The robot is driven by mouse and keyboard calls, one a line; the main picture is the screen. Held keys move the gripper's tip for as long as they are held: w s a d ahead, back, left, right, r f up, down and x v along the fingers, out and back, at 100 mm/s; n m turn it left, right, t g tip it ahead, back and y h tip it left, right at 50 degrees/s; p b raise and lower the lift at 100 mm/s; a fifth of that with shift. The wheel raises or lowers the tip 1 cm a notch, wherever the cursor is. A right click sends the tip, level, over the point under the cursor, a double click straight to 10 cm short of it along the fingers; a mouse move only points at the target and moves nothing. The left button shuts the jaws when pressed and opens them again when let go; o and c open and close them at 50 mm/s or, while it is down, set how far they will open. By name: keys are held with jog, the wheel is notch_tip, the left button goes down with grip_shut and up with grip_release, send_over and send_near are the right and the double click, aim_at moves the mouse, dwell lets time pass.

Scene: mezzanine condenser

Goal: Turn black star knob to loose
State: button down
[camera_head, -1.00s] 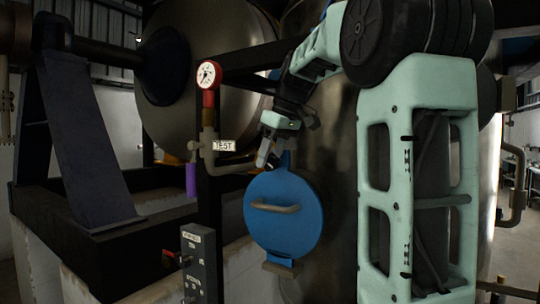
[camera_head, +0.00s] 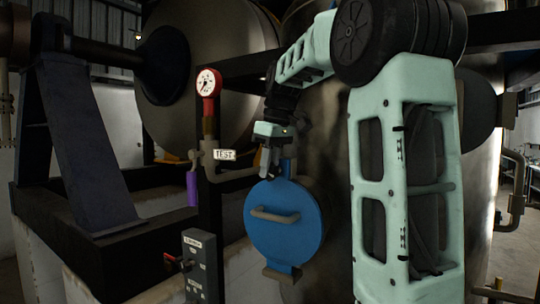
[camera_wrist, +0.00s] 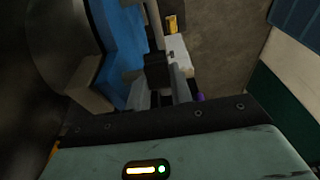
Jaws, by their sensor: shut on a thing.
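My gripper (camera_head: 269,168) points down at the top edge of the round blue hatch (camera_head: 262,240) in the head view. In the wrist view my gripper (camera_wrist: 164,88) has its grey fingers shut on a small dark block-like part, which I take to be the black star knob (camera_wrist: 157,69). The blue hatch (camera_wrist: 120,45) lies just left of the fingers there. The fingers hide much of the knob, and its star shape and any marking for loose cannot be made out. In the head view the knob cannot be told apart from the gripper.
A pipe with a red gauge (camera_head: 208,84), a TEST tag (camera_head: 225,155) and a purple-handled valve (camera_head: 192,188) stands just left of my gripper. A grey control box (camera_head: 200,262) is lower left. The hatch has a bar handle (camera_head: 274,214). Large metal tanks stand behind.

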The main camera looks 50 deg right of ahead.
jog(key=g+p, duration=0.1)
jog(key=p, duration=0.1)
jog(key=g+p, duration=0.2)
jog(key=p, duration=0.1)
jog(key=g+p, duration=0.1)
jog(key=p, duration=0.1)
jog(key=shift+w+a+r+g+p, duration=0.1)
jog(key=shift+w+r+g+p, duration=0.2)
jog(key=shift+w+r, duration=0.1)
jog(key=g+p, duration=0.2)
jog(key=f+g+p, duration=0.1)
jog(key=g+p, duration=0.1)
jog(key=p, duration=0.1)
jog(key=shift+w+f+h, duration=0.1)
jog(key=shift+w+h, duration=0.05)
jog(key=shift+h, duration=0.25)
jog(key=shift+f, duration=0.1)
jog(key=c, duration=1.2)
grip_release()
jog(key=shift+c, duration=0.2)
jog(key=shift+f, duration=0.1)
